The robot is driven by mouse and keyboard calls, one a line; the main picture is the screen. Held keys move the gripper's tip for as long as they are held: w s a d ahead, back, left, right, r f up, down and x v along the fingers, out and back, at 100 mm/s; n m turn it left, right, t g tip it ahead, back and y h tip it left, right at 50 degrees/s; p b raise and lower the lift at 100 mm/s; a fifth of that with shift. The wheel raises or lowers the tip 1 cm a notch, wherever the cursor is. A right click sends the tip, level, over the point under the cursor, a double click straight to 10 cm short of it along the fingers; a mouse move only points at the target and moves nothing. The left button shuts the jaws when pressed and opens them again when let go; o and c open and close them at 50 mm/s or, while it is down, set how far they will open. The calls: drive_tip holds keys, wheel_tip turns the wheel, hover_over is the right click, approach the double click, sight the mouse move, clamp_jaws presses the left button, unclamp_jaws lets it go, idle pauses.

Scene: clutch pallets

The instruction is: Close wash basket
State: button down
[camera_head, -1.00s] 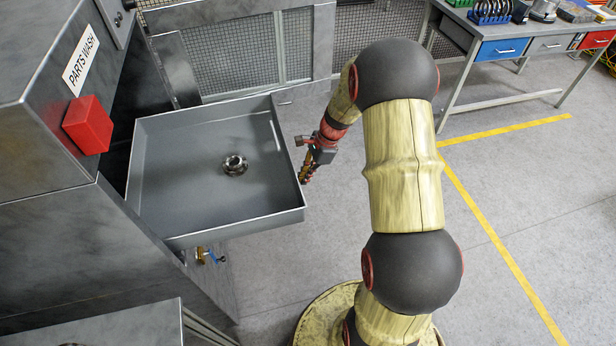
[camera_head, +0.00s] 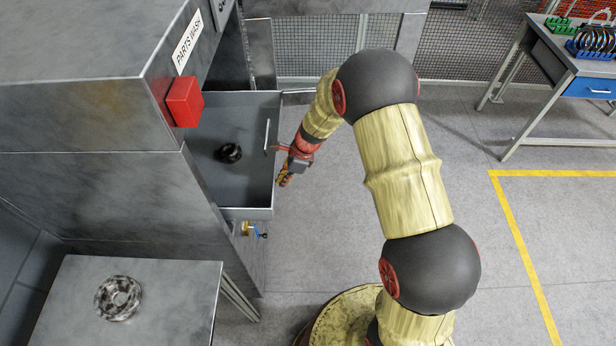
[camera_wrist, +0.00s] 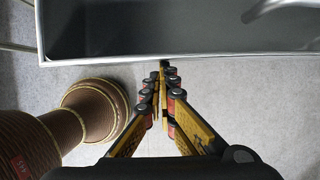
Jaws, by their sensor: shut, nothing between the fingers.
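The wash basket (camera_head: 262,209) is a grey open-topped tray that sticks partly out of the parts wash machine. A dark ring-shaped part (camera_head: 229,153) lies inside it. A handle (camera_head: 267,136) shows at its right, outer side. My gripper (camera_head: 284,183) is at that outer side, low beside the wall, with its fingers closed and empty. In the wrist view, the fingertips (camera_wrist: 164,66) meet just at the basket's rim (camera_wrist: 200,58). I cannot tell whether they touch the basket.
The machine (camera_head: 80,120) carries a red box (camera_head: 184,102) on its corner. A small valve with a blue lever (camera_head: 255,231) sits below the basket. A metal table (camera_head: 170,300) holds another ring part (camera_head: 118,298) at front left. Floor to the right is clear up to a workbench (camera_head: 560,60).

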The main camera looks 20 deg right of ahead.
drive_tip(key=p, duration=0.5)
hover_over(236, 190)
drive_tip(key=shift+w, duration=0.1)
drive_tip(key=shift+r+b, duration=0.1)
drive_tip(key=shift+b, duration=0.2)
